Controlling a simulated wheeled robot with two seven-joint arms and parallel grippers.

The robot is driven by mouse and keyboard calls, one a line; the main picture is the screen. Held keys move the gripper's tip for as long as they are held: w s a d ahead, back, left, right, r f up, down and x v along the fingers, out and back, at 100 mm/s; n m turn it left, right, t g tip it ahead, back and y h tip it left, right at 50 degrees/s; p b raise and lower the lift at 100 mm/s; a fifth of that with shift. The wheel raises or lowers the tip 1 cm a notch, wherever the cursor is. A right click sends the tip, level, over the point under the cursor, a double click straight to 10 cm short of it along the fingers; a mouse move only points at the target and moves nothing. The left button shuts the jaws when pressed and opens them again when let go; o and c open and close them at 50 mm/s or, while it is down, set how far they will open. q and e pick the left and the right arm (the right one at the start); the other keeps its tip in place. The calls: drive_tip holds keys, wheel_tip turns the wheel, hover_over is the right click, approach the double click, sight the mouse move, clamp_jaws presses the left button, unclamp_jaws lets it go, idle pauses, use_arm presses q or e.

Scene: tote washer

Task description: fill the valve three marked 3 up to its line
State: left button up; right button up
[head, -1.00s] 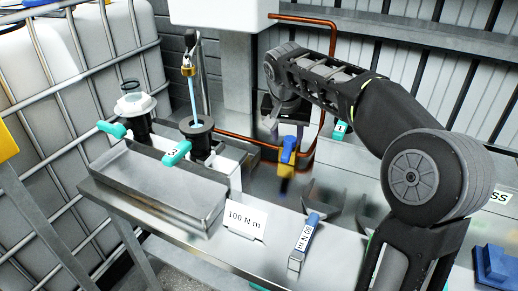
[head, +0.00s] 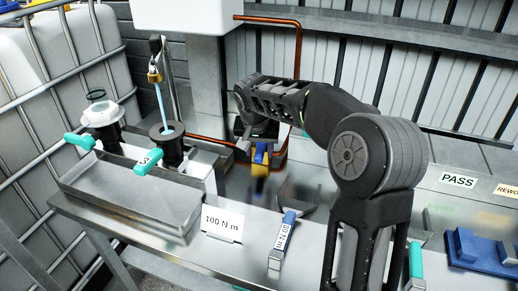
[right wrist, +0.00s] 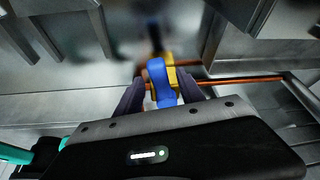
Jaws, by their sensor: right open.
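The valve marked 3 (head: 150,164) has a teal handle and a black, open-topped body on the bench at left. A blue stream (head: 162,104) runs from the brass nozzle (head: 154,76) down into its opening. The level and the line inside cannot be made out. My right gripper (head: 254,146) is at the blue and yellow lever (head: 261,158) beside the copper pipe. In the right wrist view, the open fingers (right wrist: 160,88) stand on either side of the blue handle (right wrist: 157,72). Contact cannot be told. My left gripper is out of view.
Another valve with a white top (head: 102,116) and teal handle stands left of valve 3. A metal tray (head: 130,195) lies before them. Cards read 100 N m (head: 222,221) and PASS (head: 458,180). A blue tool marked 80 N m (head: 283,238) and a blue fixture (head: 485,252) are on the bench.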

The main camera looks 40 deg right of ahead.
drive_tip(key=shift+c, duration=0.5)
clamp_jaws()
idle(0.9)
